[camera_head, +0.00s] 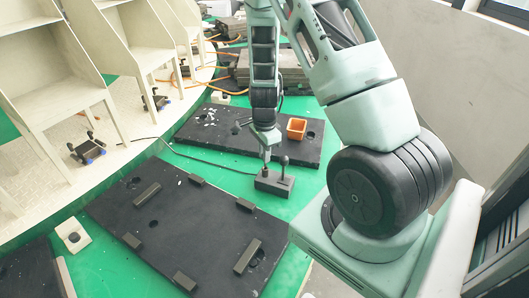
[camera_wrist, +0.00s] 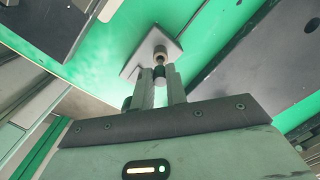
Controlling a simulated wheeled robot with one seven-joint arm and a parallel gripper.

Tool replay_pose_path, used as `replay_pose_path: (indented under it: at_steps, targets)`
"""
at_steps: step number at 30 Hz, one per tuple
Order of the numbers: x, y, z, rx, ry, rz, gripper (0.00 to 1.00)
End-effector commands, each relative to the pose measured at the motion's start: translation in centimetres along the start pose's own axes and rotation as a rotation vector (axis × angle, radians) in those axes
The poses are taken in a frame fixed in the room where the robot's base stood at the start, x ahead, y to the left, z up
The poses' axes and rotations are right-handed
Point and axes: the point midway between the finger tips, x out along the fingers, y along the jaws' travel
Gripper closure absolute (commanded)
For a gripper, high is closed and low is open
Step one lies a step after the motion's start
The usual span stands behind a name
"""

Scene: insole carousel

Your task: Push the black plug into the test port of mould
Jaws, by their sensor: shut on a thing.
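My gripper (camera_wrist: 160,76) is shut on a small black plug (camera_wrist: 159,73), seen between its fingertips in the wrist view. Just beyond the plug, a round brownish end (camera_wrist: 159,51) shows over a grey block; I cannot tell if it is part of the plug or the block. The dark mould slabs lie in front (camera_head: 190,225) and behind (camera_head: 240,142). I cannot make out which hole is the test port.
An orange open box (camera_head: 296,128) and white scraps (camera_head: 208,116) lie on the rear slab. Several dark bars sit on the front slab. A white block with a black button (camera_head: 72,235) stands left. A thin cable crosses the green surface (camera_head: 200,178). Pale booths line the left.

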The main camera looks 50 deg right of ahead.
Motion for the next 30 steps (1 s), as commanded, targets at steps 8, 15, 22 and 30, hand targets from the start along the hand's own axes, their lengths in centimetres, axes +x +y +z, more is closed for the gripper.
replay_pose_path:
  at_steps: [8,15,22,30]
  targets:
    - [0.8,0.0,0.0,0.0,0.0,0.0,1.0]
    - [1.4,0.0,0.0,0.0,0.0,0.0,1.0]
    - [1.9,0.0,0.0,0.0,0.0,0.0,1.0]
    - [2.5,0.0,0.0,0.0,0.0,0.0,1.0]
